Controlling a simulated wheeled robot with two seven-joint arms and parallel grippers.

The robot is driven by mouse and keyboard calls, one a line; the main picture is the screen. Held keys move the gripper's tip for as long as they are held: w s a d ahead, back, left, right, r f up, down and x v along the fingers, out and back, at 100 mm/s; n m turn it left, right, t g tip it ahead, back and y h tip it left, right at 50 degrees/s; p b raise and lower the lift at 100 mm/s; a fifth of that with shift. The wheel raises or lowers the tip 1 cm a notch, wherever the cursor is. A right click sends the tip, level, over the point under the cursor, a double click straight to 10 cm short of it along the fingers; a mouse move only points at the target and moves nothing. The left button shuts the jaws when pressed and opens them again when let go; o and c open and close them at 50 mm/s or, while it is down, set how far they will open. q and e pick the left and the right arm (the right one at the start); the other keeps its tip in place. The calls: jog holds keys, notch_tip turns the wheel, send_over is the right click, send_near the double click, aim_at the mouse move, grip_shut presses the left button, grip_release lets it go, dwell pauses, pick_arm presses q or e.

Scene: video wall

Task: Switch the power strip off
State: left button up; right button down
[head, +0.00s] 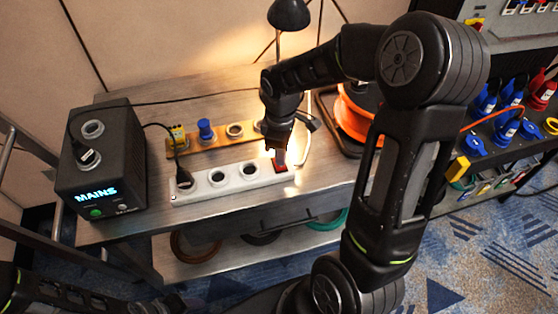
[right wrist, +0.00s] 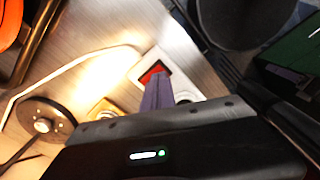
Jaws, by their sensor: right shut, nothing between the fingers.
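The white power strip (head: 232,180) lies on the bench with a row of round sockets. A black plug (head: 183,177) sits in its left end. Its red rocker switch (head: 281,167) is at the right end; the switch also shows in the right wrist view (right wrist: 152,73), partly covered by the fingers. My right gripper (head: 280,157) is shut and empty, pointing down at the switch; its fingertips (right wrist: 156,84) are right by the red rocker. I cannot tell whether they touch it. Part of my left arm shows at the lower left, but its gripper is out of view.
A black box marked MAINS (head: 100,160) with a lit display stands on the left. A wooden board (head: 212,142) with plugs and sockets lies behind the strip. A black lamp (head: 289,15) and an orange cable reel (head: 358,122) are at the back right. The bench front is clear.

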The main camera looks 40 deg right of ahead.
jog(key=shift+f+b, duration=0.75)
jog(key=shift+f, duration=0.25)
dwell(0.9)
jog(key=shift+r, duration=0.1)
notch_tip(320, 180, up, 7)
jog(key=p, duration=0.5)
jog(key=shift+p, duration=0.3)
dwell(0.5)
